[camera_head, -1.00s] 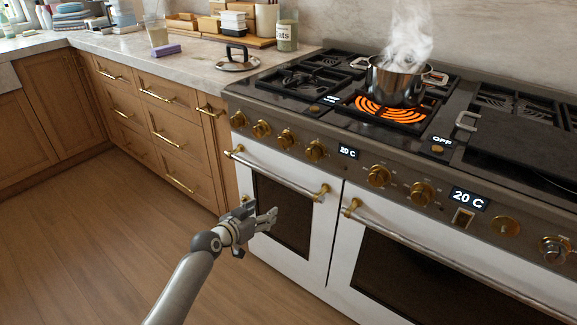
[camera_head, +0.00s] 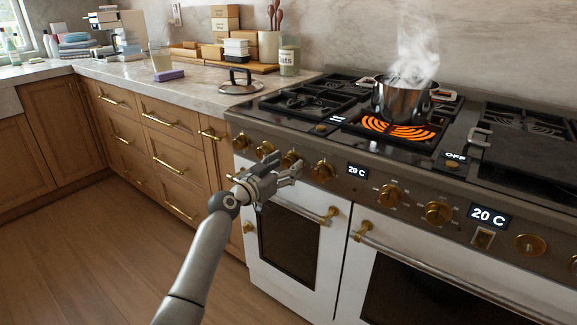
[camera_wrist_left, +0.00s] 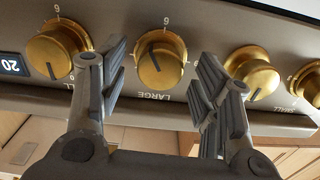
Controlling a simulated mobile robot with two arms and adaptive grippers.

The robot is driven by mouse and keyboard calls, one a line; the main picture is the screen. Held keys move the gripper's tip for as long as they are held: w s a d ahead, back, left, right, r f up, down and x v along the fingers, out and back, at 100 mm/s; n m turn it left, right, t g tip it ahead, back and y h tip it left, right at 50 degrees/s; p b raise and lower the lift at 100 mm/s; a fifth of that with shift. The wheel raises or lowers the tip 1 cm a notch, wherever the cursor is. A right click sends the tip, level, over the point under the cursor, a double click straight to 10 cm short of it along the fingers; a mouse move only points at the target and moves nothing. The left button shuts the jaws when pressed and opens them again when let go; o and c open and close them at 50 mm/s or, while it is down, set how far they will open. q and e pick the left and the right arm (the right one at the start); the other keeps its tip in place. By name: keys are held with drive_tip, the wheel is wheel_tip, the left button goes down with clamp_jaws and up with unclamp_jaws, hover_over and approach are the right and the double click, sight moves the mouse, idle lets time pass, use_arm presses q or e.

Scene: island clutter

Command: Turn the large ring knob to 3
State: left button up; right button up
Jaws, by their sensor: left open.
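The brass knob with the word LARGE below it in the upside-down wrist view (camera_wrist_left: 160,62) shows a dark line on its face; a digit is printed above it there. In the head view the same knob (camera_head: 288,157) is partly hidden by my left gripper (camera_head: 297,168). The left gripper, also in the wrist view (camera_wrist_left: 163,62), is open, with one finger on each side of the LARGE knob. I cannot tell whether the fingers touch it. A steaming steel pot (camera_head: 402,100) stands on a glowing orange ring (camera_head: 400,130). My right gripper is not in view.
Neighbouring brass knobs sit close on both sides, one by the 20 C display (camera_head: 323,172) and one on the other side (camera_head: 265,150). An oven handle (camera_head: 326,217) runs below. A pan lid (camera_head: 241,82) lies on the counter left of the stove.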

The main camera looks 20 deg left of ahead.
use_arm(q)
drive_tip(key=shift+x, duration=0.9)
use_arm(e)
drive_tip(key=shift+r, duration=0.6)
use_arm(q)
drive_tip(key=c, duration=1)
drive_tip(key=shift+c, duration=0.2)
